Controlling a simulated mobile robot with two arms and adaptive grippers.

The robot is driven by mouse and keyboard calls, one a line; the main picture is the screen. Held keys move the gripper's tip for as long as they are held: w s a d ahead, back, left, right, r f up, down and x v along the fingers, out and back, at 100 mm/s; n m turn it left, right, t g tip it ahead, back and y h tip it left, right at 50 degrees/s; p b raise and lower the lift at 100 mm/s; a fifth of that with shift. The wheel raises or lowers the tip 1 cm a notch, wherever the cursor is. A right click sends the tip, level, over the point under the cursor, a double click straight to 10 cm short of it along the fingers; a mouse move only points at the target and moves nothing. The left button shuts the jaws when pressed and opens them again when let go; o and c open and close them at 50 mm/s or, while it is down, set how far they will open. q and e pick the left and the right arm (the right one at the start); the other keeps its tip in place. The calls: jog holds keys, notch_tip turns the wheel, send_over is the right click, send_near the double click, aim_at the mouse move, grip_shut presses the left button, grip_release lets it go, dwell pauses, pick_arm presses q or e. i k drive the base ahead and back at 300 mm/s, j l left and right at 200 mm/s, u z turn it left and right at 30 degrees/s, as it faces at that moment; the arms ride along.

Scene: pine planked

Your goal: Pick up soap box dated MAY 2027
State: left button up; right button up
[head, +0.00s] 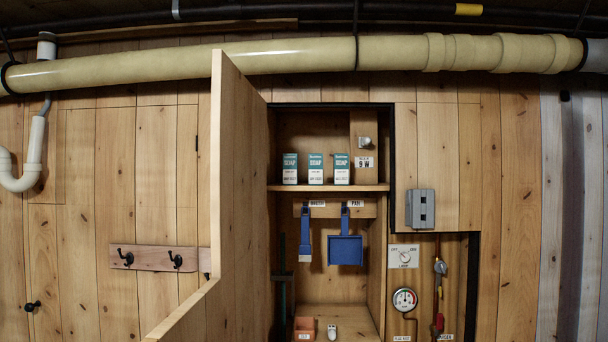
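Three soap boxes with teal tops and white lower parts stand upright in a row on the cupboard's upper shelf (365,187): a left one (290,169), a middle one (316,169) and a right one (342,169). Small gaps separate them. Each shows the word SOAP, but the small print below is too small to read, so I cannot tell which bears MAY 2027. Neither of my grippers shows in the head view.
The wooden cupboard door (233,170) stands open on the left side. A bulb (365,142) with a label is right of the boxes. A blue brush (305,238) and blue pan (345,249) hang below. A grey box (420,209) and gauge (404,299) are at right.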

aim_at(290, 161)
jog(key=i+l+u, duration=0.7)
jog(key=i+l, duration=0.2)
